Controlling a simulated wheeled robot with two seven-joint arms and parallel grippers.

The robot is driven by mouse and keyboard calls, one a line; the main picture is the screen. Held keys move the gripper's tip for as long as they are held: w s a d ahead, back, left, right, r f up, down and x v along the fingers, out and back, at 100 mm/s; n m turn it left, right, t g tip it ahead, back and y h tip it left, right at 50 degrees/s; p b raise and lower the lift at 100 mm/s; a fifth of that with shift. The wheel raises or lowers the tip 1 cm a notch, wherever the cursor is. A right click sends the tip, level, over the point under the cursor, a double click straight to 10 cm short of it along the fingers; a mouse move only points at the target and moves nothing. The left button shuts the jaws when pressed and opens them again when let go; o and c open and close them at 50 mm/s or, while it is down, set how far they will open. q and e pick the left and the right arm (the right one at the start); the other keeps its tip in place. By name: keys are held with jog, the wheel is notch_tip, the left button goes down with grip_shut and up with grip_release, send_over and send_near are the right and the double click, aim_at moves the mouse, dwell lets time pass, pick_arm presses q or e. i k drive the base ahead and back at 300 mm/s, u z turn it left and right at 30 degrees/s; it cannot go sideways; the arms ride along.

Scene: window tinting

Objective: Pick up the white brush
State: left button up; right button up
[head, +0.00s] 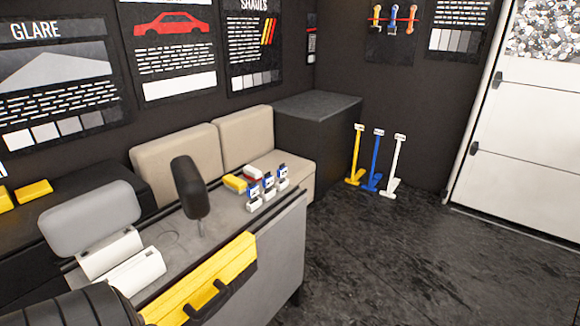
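A white long-handled tool (397,162), which looks like the white brush, stands upright by the dark back wall, right of the counter. Its small head is at the top and its wider foot is on the floor. A matching blue one (376,160) and yellow one (357,152) stand to its left. Neither of my grippers is in view, so I cannot see whether they hold anything.
A beige sofa (180,152) and dark cabinet (318,104) stand behind. The dark floor (420,260) at right is clear.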

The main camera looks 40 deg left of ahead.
aim_at(251, 173)
jog(key=z, duration=0.25)
jog(key=i, duration=2.15)
jog(key=u, duration=0.6)
jog(key=i, duration=1.15)
jog(key=u, duration=1.6)
jog(key=i, duration=0.7)
jog(key=u, duration=0.45)
